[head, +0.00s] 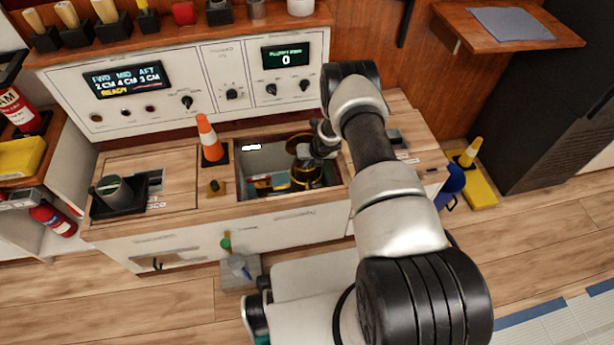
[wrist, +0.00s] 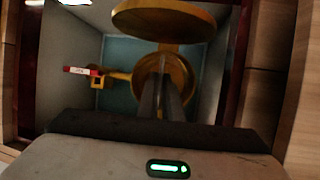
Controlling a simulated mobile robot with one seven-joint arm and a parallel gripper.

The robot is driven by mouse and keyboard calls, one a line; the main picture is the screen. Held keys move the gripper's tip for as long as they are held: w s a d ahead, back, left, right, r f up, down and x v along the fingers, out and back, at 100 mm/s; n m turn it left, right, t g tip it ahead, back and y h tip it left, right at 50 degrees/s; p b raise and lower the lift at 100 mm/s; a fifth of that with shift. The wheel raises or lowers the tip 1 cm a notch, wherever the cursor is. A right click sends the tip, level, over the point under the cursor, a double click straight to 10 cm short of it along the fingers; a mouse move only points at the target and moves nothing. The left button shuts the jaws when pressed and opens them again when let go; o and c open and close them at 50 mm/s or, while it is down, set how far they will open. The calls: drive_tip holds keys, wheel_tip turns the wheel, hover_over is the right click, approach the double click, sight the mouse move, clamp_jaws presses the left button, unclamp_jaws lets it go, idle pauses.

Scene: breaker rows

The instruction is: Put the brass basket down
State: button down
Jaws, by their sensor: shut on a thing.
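The brass basket (head: 306,179) is inside the open compartment (head: 240,180) in the counter. In the wrist view, the round brass basket (wrist: 146,82) sits under my fingers, with a wide brass disc (wrist: 165,19) above it. My gripper (head: 312,158) reaches down into the compartment from the right. In the wrist view, my gripper (wrist: 163,82) has its fingers close together, shut on the basket. The exact grip point is hidden by the fingers. I cannot tell whether the basket touches the floor of the compartment.
A red-tagged brass piece (wrist: 96,78) lies to the left in the compartment. An orange cone (head: 209,140) stands on the counter at the compartment's left edge. A dark mug (head: 114,190) sits on a black tray further left.

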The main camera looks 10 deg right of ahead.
drive_tip(key=shift+f+b, duration=1)
drive_tip(key=shift+f, duration=2.3)
drive_tip(key=shift+f, duration=0.15)
drive_tip(key=c, duration=1.9)
unclamp_jaws()
drive_tip(key=shift+c, duration=0.2)
